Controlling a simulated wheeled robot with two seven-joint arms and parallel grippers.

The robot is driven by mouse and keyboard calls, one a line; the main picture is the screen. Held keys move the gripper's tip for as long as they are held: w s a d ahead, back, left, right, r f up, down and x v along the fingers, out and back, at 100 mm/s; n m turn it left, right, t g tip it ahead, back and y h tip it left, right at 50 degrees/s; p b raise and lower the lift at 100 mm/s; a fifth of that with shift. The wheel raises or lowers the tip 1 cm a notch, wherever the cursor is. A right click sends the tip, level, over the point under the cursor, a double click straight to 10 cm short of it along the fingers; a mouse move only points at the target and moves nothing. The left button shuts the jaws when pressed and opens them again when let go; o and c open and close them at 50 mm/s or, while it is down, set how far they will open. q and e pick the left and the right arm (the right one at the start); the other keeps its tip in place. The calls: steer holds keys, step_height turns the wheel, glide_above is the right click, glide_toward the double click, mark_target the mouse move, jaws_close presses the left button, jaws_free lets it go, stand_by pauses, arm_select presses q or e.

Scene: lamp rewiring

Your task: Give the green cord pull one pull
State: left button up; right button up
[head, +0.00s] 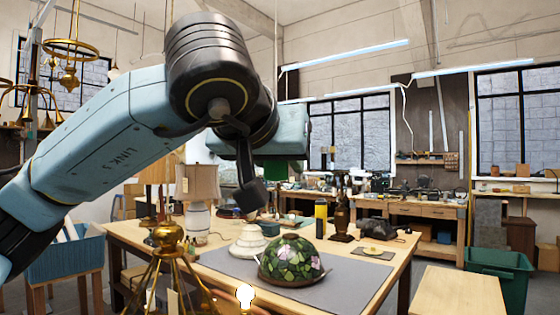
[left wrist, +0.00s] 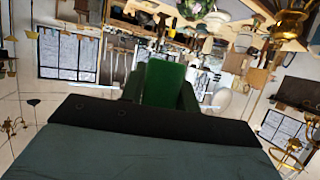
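The green cord pull (left wrist: 164,82) shows in the left wrist view as a green block between the two dark fingers of my left gripper (left wrist: 162,92). The fingers meet it on both sides, and the gripper looks shut on it. In the head view my left arm reaches across the upper middle, and a dark green patch of the pull (head: 277,170) shows just below the hand. A thin cord (head: 276,50) hangs from above down to behind the arm. The arm hides most of the grip there. My right gripper is in neither view.
A workbench (head: 385,278) below carries a stained-glass shade (head: 290,260), a white shade (head: 250,241), a table lamp (head: 198,190) and a dark lamp base (head: 342,205). A brass frame (head: 170,250) stands in front. Brass chandeliers hang at left. A green bin (head: 515,280) stands right.

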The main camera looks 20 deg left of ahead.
arm_select(q)
steer(key=o, duration=0.4)
steer(key=shift+o, duration=0.2)
